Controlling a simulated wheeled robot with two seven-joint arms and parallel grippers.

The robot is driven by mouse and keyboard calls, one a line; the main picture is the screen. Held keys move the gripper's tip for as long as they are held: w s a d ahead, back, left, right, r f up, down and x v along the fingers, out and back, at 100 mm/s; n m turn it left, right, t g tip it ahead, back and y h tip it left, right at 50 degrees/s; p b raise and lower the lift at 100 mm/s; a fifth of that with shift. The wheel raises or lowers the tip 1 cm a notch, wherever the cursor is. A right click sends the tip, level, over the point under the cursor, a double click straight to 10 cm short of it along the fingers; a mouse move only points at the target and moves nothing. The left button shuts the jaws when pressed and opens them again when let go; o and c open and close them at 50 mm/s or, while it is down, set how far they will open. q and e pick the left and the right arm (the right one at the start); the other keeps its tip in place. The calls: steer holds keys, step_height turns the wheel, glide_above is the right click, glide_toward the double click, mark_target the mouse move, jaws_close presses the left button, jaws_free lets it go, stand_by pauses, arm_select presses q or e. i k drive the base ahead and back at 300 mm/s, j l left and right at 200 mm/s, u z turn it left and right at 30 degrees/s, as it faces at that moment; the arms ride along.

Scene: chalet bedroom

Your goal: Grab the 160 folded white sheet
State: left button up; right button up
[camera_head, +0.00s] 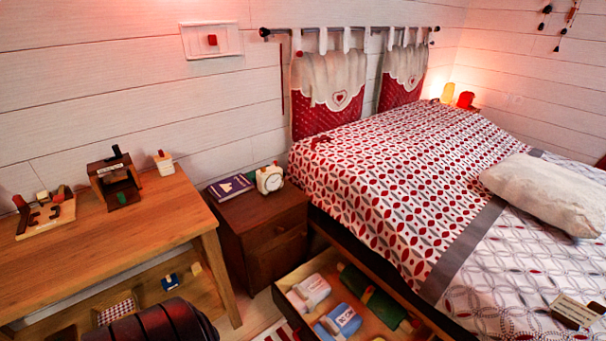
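A folded white bundle (312,291) lies at the left end of the open drawer (286,299) under the bed. It has a small marking on it that is too small to read, so I cannot tell whether it says 160. A folded blue bundle with a white part (342,321) lies in front of it. A dark green roll (370,297) lies to its right in the same drawer. Neither of my grippers shows in the head view.
A bed (390,170) with a patterned cover and a pale pillow (547,193) fills the right. A card (576,312) lies on it. A nightstand (262,232) and wooden table (110,240) stand left. A dark ribbed shape (160,322) fills the bottom left.

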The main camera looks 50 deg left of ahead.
mark_target(305, 295)
steer(key=u, duration=1.3)
steer(key=z, duration=1.8)
steer(key=k+j+u, duration=0.1)
steer(key=u, duration=1.25)
